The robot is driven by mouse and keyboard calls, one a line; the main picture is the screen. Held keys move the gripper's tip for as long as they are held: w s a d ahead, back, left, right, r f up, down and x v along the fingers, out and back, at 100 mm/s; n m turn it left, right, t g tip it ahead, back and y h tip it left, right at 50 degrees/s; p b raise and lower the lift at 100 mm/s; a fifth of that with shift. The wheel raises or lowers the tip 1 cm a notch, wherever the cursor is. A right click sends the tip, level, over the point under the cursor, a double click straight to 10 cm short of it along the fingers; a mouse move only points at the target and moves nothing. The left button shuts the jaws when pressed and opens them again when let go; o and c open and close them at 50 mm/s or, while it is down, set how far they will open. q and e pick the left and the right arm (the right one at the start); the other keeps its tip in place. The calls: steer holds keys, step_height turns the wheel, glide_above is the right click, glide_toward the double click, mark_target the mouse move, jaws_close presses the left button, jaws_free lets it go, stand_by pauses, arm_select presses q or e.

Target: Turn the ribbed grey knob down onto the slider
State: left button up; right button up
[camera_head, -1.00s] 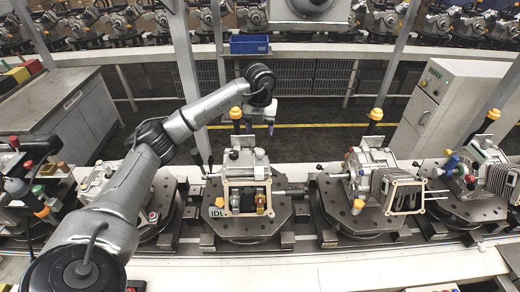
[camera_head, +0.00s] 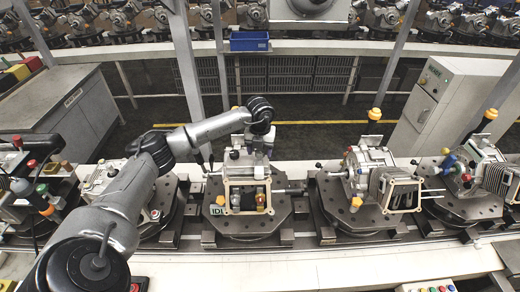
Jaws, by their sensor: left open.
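My left gripper (camera_head: 258,147) points down, open, at the upper right of the middle fixture's workpiece (camera_head: 247,180). Its fingers are small and partly blend with the grey metal, so contact cannot be told. The workpiece has a cream rectangular front frame and sits on a dark round-cornered pallet (camera_head: 250,229). Small grey, dark and brass fittings show inside and on top of it. I cannot tell for certain which one is the ribbed grey knob or the slider. My right gripper is not in view.
Similar fixtures stand on the line, one to the right (camera_head: 372,180) with a yellow-topped post. A blue bin (camera_head: 249,43) sits on the rear ledge, and a control cabinet (camera_head: 448,100) stands at back right. The front ledge (camera_head: 330,270) is mostly clear.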

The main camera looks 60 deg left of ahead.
arm_select(q)
steer(key=c, duration=0.9)
steer(key=shift+m, duration=0.4)
